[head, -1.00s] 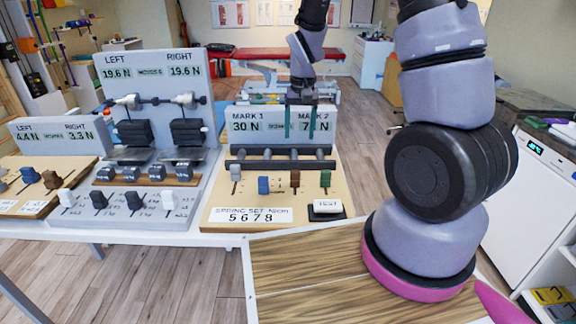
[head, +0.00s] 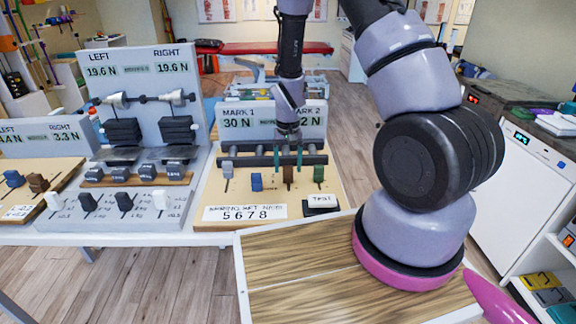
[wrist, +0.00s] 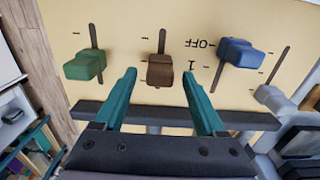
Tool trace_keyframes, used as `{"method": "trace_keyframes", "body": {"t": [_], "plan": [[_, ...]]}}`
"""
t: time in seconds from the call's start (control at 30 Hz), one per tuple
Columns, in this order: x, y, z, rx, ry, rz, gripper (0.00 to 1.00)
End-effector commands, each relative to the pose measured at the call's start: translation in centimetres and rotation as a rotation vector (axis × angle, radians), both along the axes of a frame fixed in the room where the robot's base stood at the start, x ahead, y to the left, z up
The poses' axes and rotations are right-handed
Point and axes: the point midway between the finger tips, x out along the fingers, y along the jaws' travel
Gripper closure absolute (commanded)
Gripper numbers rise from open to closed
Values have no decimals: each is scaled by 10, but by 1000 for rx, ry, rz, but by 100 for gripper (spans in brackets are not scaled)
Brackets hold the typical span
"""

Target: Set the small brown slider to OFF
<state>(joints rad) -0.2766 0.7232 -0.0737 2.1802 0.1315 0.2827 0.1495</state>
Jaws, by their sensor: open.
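The small brown slider (head: 289,175) stands on the beige spring-set panel (head: 216,205), between a blue slider (head: 256,181) and a green slider (head: 319,173). In the wrist view the brown knob (wrist: 160,71) sits on its dark slot, and part of the slot shows above it. Printed "OFF" and "1" marks lie to its right, between it and the blue knob (wrist: 236,53). My gripper (head: 288,158) is open, its teal fingers pointing down at the brown slider. In the wrist view the fingertips (wrist: 160,74) are on either side of the brown knob, with gaps.
A grey slider (head: 228,171) is at the panel's left, and a white TEST button (head: 322,201) at its front right. A dark horizontal bar (head: 250,160) runs behind the sliders. The panel on the far left has another, larger brown slider (head: 37,182).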

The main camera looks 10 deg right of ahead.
Motion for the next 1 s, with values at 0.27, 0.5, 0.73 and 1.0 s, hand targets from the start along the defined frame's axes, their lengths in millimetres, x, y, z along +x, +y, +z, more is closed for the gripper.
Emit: {"method": "trace_keyframes", "body": {"t": [0.27, 0.5, 0.73, 1.0], "plan": [[0, 0, -2, 0, -1, 0, 28], [0, 0, -2, 0, 0, 0, 100], [0, 0, -2, 0, 0, 0, 100], [0, 0, -2, 0, 0, 0, 100]]}}
